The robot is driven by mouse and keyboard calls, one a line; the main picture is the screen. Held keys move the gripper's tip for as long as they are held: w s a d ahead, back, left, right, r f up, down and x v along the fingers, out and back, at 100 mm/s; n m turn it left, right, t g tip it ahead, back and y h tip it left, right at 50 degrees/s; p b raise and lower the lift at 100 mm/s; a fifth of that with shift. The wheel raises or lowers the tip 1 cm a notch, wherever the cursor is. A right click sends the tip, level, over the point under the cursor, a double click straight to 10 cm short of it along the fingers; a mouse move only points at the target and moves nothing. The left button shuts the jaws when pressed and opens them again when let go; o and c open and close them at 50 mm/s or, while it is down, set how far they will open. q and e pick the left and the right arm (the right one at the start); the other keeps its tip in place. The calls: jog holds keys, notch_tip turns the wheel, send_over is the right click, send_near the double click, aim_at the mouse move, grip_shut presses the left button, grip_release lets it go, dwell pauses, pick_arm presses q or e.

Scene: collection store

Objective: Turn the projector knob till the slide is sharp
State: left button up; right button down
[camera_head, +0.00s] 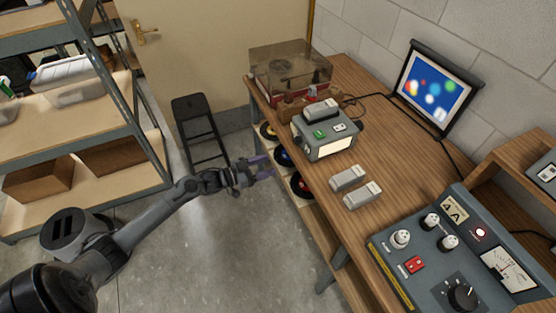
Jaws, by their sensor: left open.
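A small grey box that looks like the projector (314,147) stands on the wooden bench, with a green button on top and a pale lit front panel. A dark round part, possibly its knob (361,126), shows at its right side. The screen (436,87) at the back of the bench shows coloured spots with soft, blurred edges. My left gripper (264,168) is open and empty, with purple fingertips. It is left of the bench edge, apart from the projector. My right gripper is not in view.
Two grey blocks (348,178) lie on the bench in front of the projector. A clear-covered turntable (290,72) stands behind it. A console (455,262) with dials and a meter fills the bottom right. A dark stool (198,128) and metal shelves (75,105) are at left.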

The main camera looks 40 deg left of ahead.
aim_at(295, 141)
pick_arm(q)
jog(key=shift+m+t, duration=0.5)
jog(key=w+b, duration=0.2)
jog(key=w, duration=0.2)
jog(key=w+b, duration=0.2)
jog(key=w, duration=0.3)
jog(key=w+b, duration=0.3)
jog(key=w, duration=0.2)
jog(key=shift+w+d+r, duration=0.1)
jog(key=shift+r, duration=0.25)
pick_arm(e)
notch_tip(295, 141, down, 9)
pick_arm(q)
jog(key=shift+c, duration=0.4)
